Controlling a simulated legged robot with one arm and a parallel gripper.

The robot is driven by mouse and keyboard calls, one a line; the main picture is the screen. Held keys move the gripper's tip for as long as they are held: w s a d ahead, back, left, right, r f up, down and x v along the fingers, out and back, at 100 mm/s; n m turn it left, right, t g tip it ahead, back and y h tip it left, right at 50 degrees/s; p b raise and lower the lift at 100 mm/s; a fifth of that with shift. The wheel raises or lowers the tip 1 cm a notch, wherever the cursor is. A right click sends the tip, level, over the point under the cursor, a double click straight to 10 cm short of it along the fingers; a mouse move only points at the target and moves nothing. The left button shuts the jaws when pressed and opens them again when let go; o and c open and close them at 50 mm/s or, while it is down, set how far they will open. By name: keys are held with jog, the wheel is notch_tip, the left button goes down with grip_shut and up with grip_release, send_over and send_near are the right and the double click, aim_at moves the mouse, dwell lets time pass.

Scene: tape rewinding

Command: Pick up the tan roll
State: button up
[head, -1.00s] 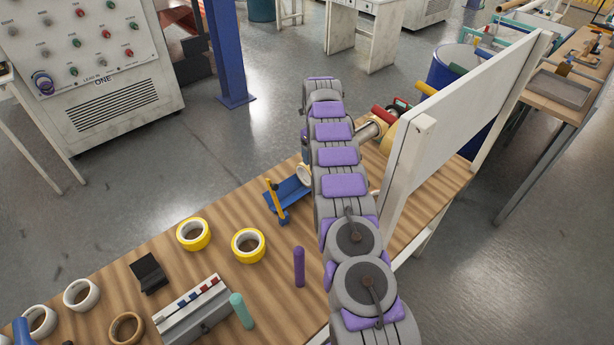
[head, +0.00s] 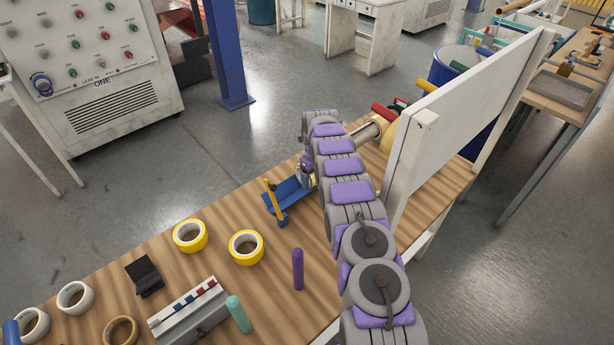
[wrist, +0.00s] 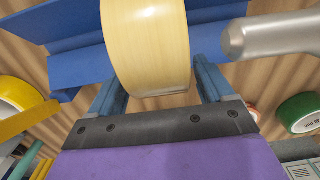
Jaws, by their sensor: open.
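A pale tan roll (wrist: 148,45) is in the wrist view, between the two blue fingers of my gripper (wrist: 160,74). The fingers are open, one on each side of the roll's lower part. I cannot tell whether either finger touches it. The roll is in front of a blue holder (wrist: 72,62). The arm hides most of the roll there.
A grey metal cylinder (wrist: 280,37) lies close to the right finger. A green roll (wrist: 302,112) is farther right. Yellow rolls (head: 246,247), white rolls, a brown roll (head: 122,331) and a purple peg (head: 298,269) are on the table. A white panel (head: 470,105) stands to the right.

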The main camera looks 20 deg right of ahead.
jog(key=shift+d+r, duration=0.1)
jog(key=shift+d, duration=0.15)
jog(key=shift+c, duration=0.7)
jog(key=shift+a, duration=0.2)
jog(key=c, duration=0.6)
jog(key=shift+d, duration=0.15)
jog(key=c, duration=0.4)
